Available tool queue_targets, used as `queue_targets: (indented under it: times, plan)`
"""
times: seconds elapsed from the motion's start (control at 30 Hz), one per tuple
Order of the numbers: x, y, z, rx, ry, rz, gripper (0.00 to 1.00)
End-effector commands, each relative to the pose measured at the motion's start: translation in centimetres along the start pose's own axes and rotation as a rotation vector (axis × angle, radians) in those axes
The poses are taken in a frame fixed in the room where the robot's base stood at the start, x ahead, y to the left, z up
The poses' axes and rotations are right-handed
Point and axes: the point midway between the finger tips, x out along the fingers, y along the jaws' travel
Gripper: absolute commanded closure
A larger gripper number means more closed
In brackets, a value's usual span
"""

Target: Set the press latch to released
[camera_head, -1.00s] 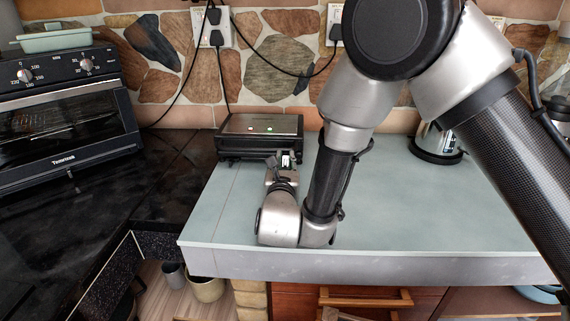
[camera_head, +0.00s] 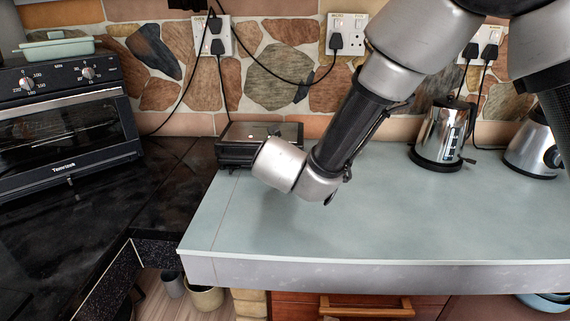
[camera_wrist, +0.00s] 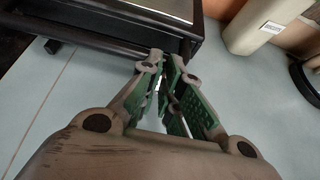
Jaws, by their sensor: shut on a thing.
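The press (camera_head: 236,154) is a low dark box with a flat metallic top at the back left of the pale worktop. In the wrist view its black body (camera_wrist: 140,22) and a dark front bar (camera_wrist: 100,38) fill the upper left. My gripper (camera_wrist: 163,62) is at the bar's right end, close to the press front, with its green-padded fingers nearly together. A thin dark piece (camera_wrist: 163,86) shows between the pads, apparently the press latch. The fingers hide most of it, so its setting cannot be read. In the head view my wrist covers the gripper and the press's right front.
A black oven (camera_head: 68,118) stands on the dark counter at left. A steel kettle (camera_head: 438,136) and another steel appliance (camera_head: 532,150) stand at right. Cords hang from wall sockets (camera_head: 212,36) behind the press. The worktop (camera_head: 400,210) is clear in front and to the right.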

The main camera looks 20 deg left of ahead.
Motion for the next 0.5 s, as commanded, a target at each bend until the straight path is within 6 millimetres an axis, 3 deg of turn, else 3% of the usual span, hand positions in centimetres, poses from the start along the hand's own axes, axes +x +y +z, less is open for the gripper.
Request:
queue_targets:
  times: [0.37, 0.4, 0.5]
  plan:
    - [0.02, 0.00, 0.00, 0.000, 0.005, 0.000, 1.00]
    - [0.02, 0.00, 0.00, 0.000, 0.005, 0.000, 0.86]
    - [0.02, 0.00, 0.00, 0.000, 0.004, 0.000, 0.71]
